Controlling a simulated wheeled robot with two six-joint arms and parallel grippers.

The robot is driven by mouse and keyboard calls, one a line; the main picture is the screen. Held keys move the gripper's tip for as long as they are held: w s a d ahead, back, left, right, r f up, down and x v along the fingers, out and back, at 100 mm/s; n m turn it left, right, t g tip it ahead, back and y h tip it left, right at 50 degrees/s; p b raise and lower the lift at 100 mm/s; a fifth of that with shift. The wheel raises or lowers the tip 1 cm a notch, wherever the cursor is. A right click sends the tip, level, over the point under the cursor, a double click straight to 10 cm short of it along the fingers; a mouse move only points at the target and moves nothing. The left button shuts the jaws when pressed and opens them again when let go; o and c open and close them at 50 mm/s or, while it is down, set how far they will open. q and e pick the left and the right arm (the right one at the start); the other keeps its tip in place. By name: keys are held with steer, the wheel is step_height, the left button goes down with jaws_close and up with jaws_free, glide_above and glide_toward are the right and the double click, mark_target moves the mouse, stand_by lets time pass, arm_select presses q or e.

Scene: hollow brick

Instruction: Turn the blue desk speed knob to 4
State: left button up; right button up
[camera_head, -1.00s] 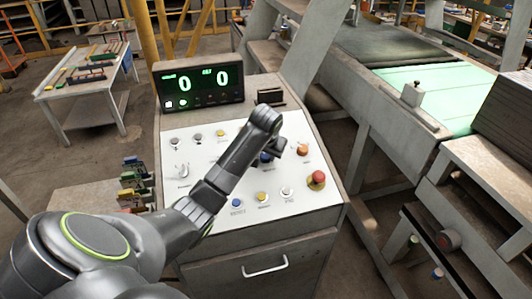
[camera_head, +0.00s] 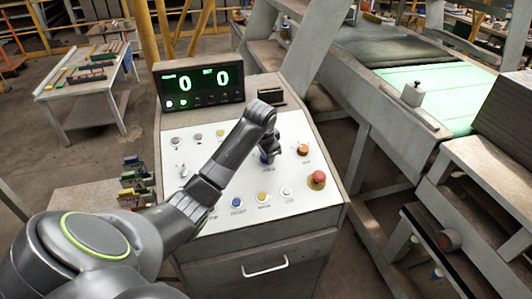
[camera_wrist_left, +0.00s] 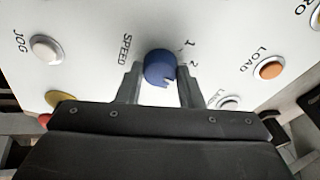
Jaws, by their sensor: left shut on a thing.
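The blue speed knob (camera_wrist_left: 160,66) stands on the white desk panel beside the printed word SPEED. The left wrist view shows the numbers 1 and 2 to its right; other numbers are hidden. A pale mark shows on the knob's lower edge, between the fingers. My left gripper (camera_wrist_left: 160,82) is shut on the knob, one finger on each side. In the head view the knob (camera_head: 265,157) is partly hidden by my left gripper (camera_head: 271,152). The desk display (camera_head: 199,85) shows two green zeros. My right gripper is not in view.
Near the knob are an orange load button (camera_head: 303,150) and a red mushroom button (camera_head: 317,180). Blue (camera_head: 237,202), yellow (camera_head: 262,197) and white (camera_head: 287,192) buttons line the panel's front. A conveyor (camera_head: 425,85) stands to the right.

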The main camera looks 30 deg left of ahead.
arm_select(q)
steer(key=m, duration=0.5)
steer(key=shift+m+h, duration=0.3)
steer(key=shift+h, duration=0.1)
steer(key=shift+f+m+g, duration=0.1)
steer(key=shift+m+g, duration=0.4)
steer(key=shift+m, duration=1.3)
steer(key=o, duration=1)
steer(key=shift+c, duration=0.2)
steer(key=shift+w, duration=0.1)
